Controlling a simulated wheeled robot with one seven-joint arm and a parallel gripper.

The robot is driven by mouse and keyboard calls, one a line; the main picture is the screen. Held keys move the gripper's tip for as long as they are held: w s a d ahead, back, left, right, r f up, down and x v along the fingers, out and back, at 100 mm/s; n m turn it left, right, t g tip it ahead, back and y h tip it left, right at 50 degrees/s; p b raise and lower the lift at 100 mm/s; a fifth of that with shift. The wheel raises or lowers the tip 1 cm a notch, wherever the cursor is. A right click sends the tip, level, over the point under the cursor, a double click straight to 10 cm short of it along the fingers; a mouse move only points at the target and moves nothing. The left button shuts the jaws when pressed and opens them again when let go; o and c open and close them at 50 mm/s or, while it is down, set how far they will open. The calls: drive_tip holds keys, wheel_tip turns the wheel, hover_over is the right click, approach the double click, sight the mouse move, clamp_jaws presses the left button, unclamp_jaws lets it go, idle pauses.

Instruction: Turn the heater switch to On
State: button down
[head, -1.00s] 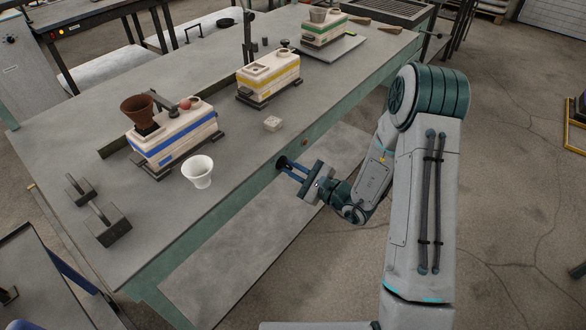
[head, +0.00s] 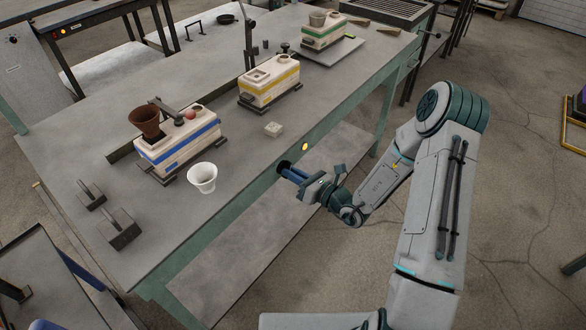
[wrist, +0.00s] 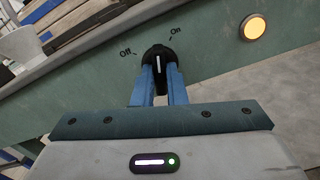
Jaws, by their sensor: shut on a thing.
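The heater switch is a black round knob (wrist: 160,52) on the green front apron of the bench. It also shows in the head view (head: 283,166). My gripper (wrist: 161,76) is shut on the knob with its blue fingers on either side of it; it also shows in the head view (head: 291,172). The knob's white line stands upright in the wrist view, closer in angle to the "On" label (wrist: 176,30) than to the "Off" label (wrist: 127,51). The lamp (wrist: 255,26) beside the switch glows yellow-orange, and it shows lit in the head view (head: 305,146).
A white cup (head: 202,178) stands on the bench (head: 235,150) near the front edge, above and left of my gripper. Blue-striped (head: 180,148), yellow-striped (head: 270,82) and green-striped (head: 323,36) units stand along the bench.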

drive_tip(key=m+p, duration=0.3)
drive_tip(key=m, duration=0.2)
idle(0.6)
drive_tip(key=c, duration=1.5)
unclamp_jaws()
drive_tip(key=shift+o, duration=0.2)
drive_tip(key=b+v, duration=0.1)
drive_tip(key=v, duration=1.3)
drive_tip(key=shift+a, duration=0.1)
